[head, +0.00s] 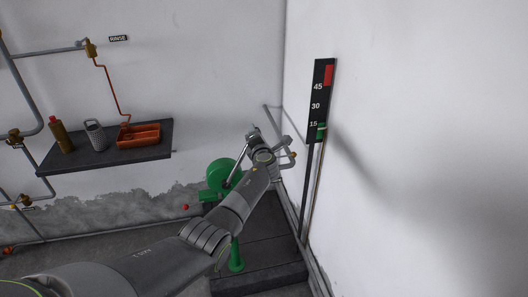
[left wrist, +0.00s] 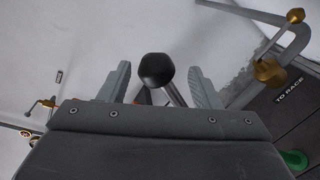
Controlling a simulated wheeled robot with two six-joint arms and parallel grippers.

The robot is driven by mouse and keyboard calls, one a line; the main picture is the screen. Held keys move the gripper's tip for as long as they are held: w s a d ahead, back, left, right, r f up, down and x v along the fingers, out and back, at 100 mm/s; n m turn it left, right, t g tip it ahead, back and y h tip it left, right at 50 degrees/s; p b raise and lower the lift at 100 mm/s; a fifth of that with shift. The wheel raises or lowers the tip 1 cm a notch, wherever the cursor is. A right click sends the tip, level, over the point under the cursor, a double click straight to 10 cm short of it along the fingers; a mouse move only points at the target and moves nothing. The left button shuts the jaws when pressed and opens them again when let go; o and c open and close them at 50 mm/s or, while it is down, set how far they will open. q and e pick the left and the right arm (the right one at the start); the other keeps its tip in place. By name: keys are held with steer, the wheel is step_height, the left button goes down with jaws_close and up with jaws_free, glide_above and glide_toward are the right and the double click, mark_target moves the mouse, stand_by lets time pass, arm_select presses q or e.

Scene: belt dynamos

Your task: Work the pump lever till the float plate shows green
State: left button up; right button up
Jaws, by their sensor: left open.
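The green pump (head: 222,173) stands on a dark plinth in the head view, partly hidden by my left arm. Its grey lever rod (head: 237,174) slants up toward my left gripper (head: 255,130). In the left wrist view the lever's black knob (left wrist: 156,69) lies between the two spread fingers of my left gripper (left wrist: 160,87), which is open. Whether a finger touches it I cannot tell. The black gauge board (head: 320,100), marked 15, 30 and 45, has a red patch (head: 328,75) at its top and a small green piece (head: 321,132) near 15. My right gripper is out of view.
A dark wall shelf (head: 105,158) at the left holds a brass bottle, a grey grater-like cup and an orange tray (head: 138,136). Pipes with brass valves run along the left wall. The dark plinth (head: 275,240) fills the corner; the right wall is bare beyond the gauge.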

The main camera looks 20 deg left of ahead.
arm_select(q)
steer(key=p+v, duration=0.6)
steer(key=v, duration=0.8)
steer(key=shift+d+p, duration=0.2)
steer(key=shift+p, duration=0.15)
steer(key=shift+o, duration=0.2)
